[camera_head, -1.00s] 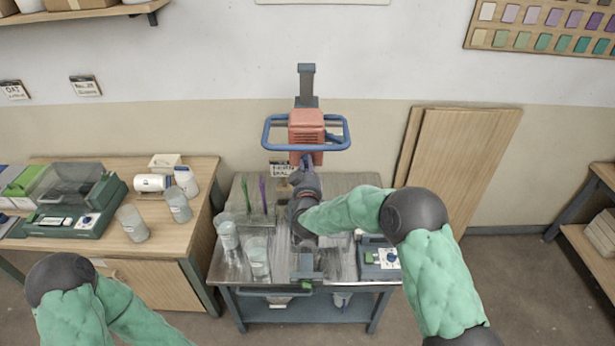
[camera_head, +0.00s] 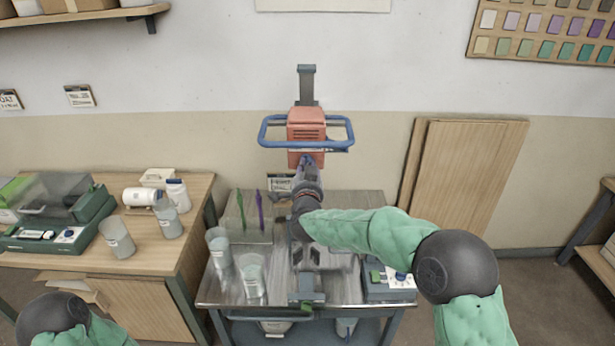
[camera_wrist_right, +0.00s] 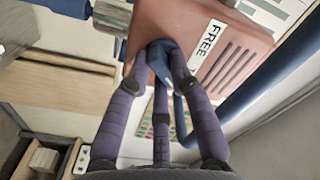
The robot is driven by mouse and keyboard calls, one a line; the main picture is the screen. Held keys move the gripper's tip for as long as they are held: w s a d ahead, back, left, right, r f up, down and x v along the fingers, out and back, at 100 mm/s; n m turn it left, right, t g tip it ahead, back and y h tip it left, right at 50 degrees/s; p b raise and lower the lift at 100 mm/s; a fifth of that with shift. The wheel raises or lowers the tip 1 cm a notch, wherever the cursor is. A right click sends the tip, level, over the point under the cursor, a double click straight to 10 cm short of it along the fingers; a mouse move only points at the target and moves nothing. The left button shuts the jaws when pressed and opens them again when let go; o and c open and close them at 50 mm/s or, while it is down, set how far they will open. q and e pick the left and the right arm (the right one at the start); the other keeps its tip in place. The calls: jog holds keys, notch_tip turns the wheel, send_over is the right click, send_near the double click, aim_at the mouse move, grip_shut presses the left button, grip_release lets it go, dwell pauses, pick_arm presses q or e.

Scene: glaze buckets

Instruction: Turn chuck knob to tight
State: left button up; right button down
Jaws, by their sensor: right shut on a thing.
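The red mixer head (camera_head: 306,130) with its blue handle bar (camera_head: 336,148) hangs on a grey column at the wall. In the right wrist view its red housing (camera_wrist_right: 222,28) fills the top and carries a white "FREE" label (camera_wrist_right: 207,38). The blue chuck knob (camera_wrist_right: 161,57) sits at the housing's face between my right fingers. My right gripper (camera_head: 305,170) reaches up to the underside of the mixer head and is shut on the knob; the fingers cover part of it. My left gripper is out of view; only part of my left arm shows at lower left.
Below the mixer is a metal cart (camera_head: 345,200). It holds clear buckets (camera_head: 252,276), green and purple sticks (camera_head: 260,210) and a small grey device (camera_head: 388,284). A wooden bench (camera_head: 150,245) stands left; boards (camera_head: 465,175) lean on the wall at right.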

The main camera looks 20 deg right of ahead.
jog(key=shift+m+b, duration=0.5)
jog(key=c, duration=1.1)
grip_release()
jog(key=v, duration=1.2)
